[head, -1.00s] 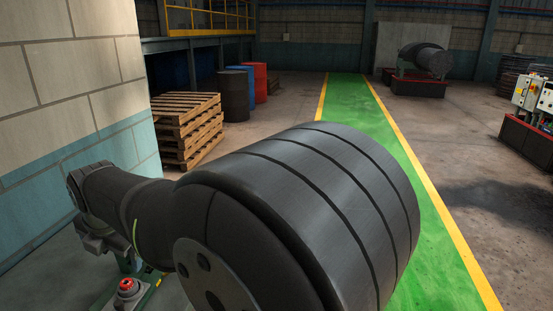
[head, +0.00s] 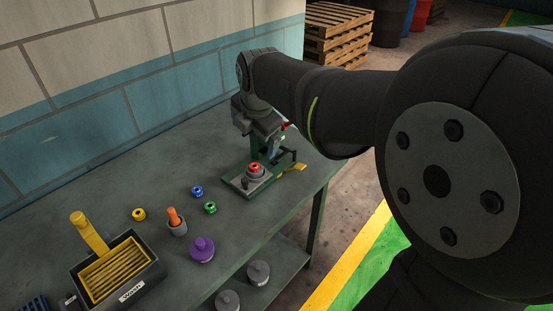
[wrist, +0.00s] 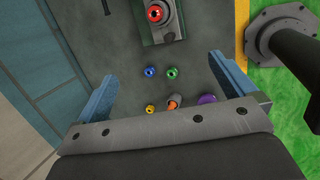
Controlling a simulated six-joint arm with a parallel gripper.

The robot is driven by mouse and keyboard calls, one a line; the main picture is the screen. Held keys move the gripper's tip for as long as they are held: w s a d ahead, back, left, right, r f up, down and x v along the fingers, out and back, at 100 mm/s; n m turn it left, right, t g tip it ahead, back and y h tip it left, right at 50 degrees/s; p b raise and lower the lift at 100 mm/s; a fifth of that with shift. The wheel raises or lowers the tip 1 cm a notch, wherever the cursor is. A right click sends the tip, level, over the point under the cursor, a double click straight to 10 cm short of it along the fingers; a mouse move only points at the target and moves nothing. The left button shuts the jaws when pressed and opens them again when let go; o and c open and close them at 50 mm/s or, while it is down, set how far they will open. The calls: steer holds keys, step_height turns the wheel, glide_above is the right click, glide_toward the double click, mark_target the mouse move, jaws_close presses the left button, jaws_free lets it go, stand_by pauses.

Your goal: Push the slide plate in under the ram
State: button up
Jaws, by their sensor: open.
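A small press with a green base (head: 233,184) stands near the table's right end. A grey round holder (head: 255,176) with a red ring (head: 255,167) sits on its base, towards the front. I cannot make out the slide plate's edges. The ram is not clearly seen; my arm and gripper cover the press's upper part in the head view. My gripper (wrist: 164,80) is open and empty, above the table, its two blue fingers wide apart.
On the table (head: 110,180) are blue (head: 197,191), green (head: 210,207) and yellow (head: 139,214) rings, an orange-topped piece (head: 176,222), a purple knob (head: 201,249) and a black bin (head: 120,275). A wall stands behind. A yellow piece (head: 293,168) lies right of the press.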

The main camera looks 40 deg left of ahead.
mark_target(245, 179)
steer(key=shift+a, duration=0.2)
steer(key=c, duration=0.6)
steer(key=a+h, duration=0.1)
steer(key=a+n+g+h, duration=0.1)
steer(key=a, duration=0.1)
steer(key=w+a+f+n+h, duration=0.1)
steer(key=shift+a+f+g, duration=0.1)
steer(key=shift+a+g, duration=0.15)
steer(key=shift+g, duration=0.15)
steer(key=c, duration=0.7)
steer(key=shift+o, duration=0.2)
steer(key=shift+n+g+h, duration=0.3)
steer(key=shift+n+h, duration=0.2)
steer(key=shift+n, duration=0.2)
steer(key=f, duration=0.6)
steer(key=a+f, duration=0.1)
steer(key=f, duration=1)
steer(key=shift+a+f, duration=0.2)
steer(key=shift+f, duration=0.15)
jaws_close()
